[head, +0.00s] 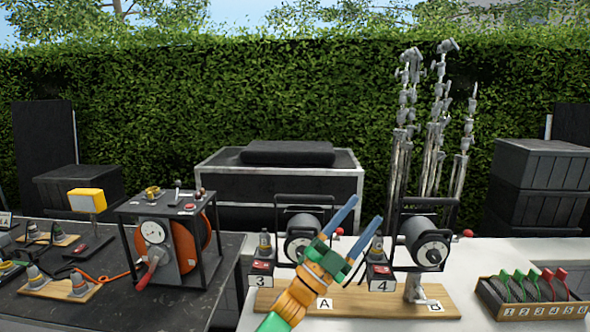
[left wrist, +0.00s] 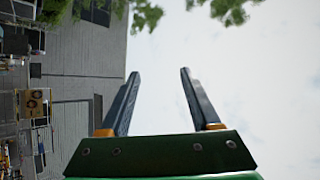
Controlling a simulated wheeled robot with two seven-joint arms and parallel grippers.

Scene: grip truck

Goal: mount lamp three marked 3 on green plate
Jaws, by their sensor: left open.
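I cannot make out a green plate.
A tray (head: 548,312) of green and red handled pieces is at the right. A cable reel in a black frame (head: 207,279) and a yellow-headed lamp (head: 87,200) stand on the left table. Metal stands (head: 434,150) and black cases (head: 540,190) are behind.

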